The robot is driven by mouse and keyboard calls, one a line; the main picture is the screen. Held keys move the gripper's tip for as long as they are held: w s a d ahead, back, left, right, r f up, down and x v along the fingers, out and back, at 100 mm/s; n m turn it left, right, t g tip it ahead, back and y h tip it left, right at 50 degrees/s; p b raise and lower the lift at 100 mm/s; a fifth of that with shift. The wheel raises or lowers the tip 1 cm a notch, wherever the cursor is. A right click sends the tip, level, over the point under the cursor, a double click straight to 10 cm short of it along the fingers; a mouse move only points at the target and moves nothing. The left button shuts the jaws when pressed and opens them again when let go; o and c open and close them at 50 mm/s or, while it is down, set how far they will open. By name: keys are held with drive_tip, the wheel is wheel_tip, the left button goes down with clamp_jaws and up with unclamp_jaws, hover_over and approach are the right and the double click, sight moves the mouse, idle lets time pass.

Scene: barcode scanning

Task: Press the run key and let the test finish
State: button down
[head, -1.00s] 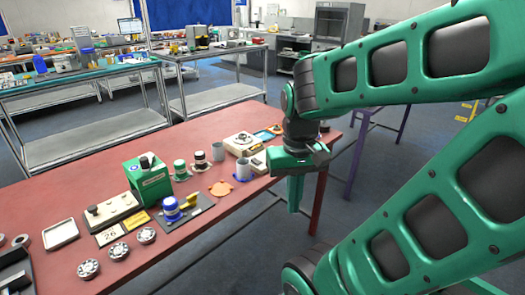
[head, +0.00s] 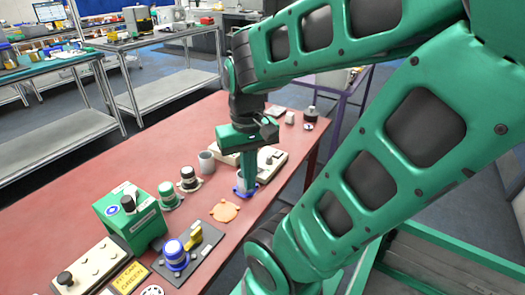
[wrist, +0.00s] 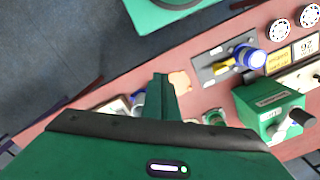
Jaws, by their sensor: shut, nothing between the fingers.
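My gripper (head: 247,185) is shut and empty, pointing down over the far half of the red table, in front of a cup on a blue ring (head: 242,191). In the wrist view its closed fingers (wrist: 161,78) hide part of the table. A green box (head: 130,215) with a black knob on top stands to the left, well apart from the gripper; it also shows in the wrist view (wrist: 268,105). A cream panel (head: 98,262) with small buttons and a black knob lies beside it. I cannot read which button is the run key.
A grey plate (head: 211,234) holds a blue-and-white cylinder (head: 175,253) and a yellow lever. An orange disc (head: 224,211), a green-banded piece (head: 170,196), a dark-topped piece (head: 189,178) and a grey cup (head: 206,162) stand between box and gripper. Red tabletop behind them is clear.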

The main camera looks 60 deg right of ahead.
drive_tip(key=shift+d, duration=0.3)
drive_tip(key=w+d+f+t+y, duration=0.1)
drive_tip(key=w+d+t, duration=0.1)
drive_tip(key=w+d, duration=0.4)
drive_tip(key=w+d+f+t, duration=0.1)
drive_tip(key=w+d, duration=0.2)
drive_tip(key=d, duration=0.5)
drive_tip(key=d+r+t, duration=0.2)
drive_tip(key=d+t, duration=0.4)
drive_tip(key=d, duration=0.7)
drive_tip(key=shift+s+d+m, duration=0.2)
drive_tip(key=shift+s+m, duration=0.1)
drive_tip(key=shift+s, duration=0.1)
